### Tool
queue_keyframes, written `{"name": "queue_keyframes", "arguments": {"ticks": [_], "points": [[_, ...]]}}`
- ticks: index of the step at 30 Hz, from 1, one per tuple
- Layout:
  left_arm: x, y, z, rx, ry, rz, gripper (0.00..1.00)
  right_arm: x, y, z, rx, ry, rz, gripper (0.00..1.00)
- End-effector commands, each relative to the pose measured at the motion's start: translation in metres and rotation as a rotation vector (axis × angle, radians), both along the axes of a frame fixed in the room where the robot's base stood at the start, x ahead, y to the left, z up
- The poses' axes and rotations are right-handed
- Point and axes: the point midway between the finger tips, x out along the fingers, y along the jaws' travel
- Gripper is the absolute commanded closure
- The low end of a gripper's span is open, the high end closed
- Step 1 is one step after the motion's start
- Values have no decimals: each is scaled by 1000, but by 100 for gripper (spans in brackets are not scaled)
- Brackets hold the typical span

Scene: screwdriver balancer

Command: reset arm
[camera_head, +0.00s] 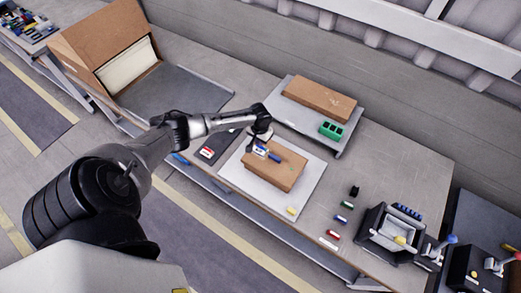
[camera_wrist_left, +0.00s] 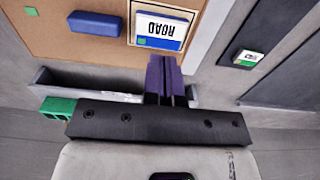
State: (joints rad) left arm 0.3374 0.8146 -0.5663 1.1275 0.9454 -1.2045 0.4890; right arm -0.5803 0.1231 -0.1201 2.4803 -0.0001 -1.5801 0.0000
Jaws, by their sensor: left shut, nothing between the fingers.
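My left gripper (camera_head: 259,142) hangs over the far left edge of a brown cardboard box (camera_head: 284,176) on the workbench. In the left wrist view its two dark fingers (camera_wrist_left: 166,72) are together with nothing between them. A plain blue block (camera_wrist_left: 94,23) lies beside that one. My right gripper is not in view.
The box sits on a white board (camera_head: 309,188). Behind it a raised grey platform (camera_head: 318,112) carries another brown box (camera_head: 319,97) and a green block (camera_head: 331,130). Several small blocks and a black holder (camera_head: 380,236) stand to the right. An open carton (camera_head: 104,48) is at the far left.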

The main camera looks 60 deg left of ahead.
Motion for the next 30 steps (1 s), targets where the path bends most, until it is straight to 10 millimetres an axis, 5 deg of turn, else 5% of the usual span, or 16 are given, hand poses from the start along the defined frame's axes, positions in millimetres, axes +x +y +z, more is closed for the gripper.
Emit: {"name": "queue_keyframes", "arguments": {"ticks": [14,20,26,30], "points": [[0,0,0,0,0,-12,100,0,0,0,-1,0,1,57],[-10,7,1,42,64,-169,100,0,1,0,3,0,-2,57],[13,-13,40,203,55,-490,100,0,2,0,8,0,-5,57],[42,-49,87,315,-37,-676,100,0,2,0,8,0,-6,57]]}}
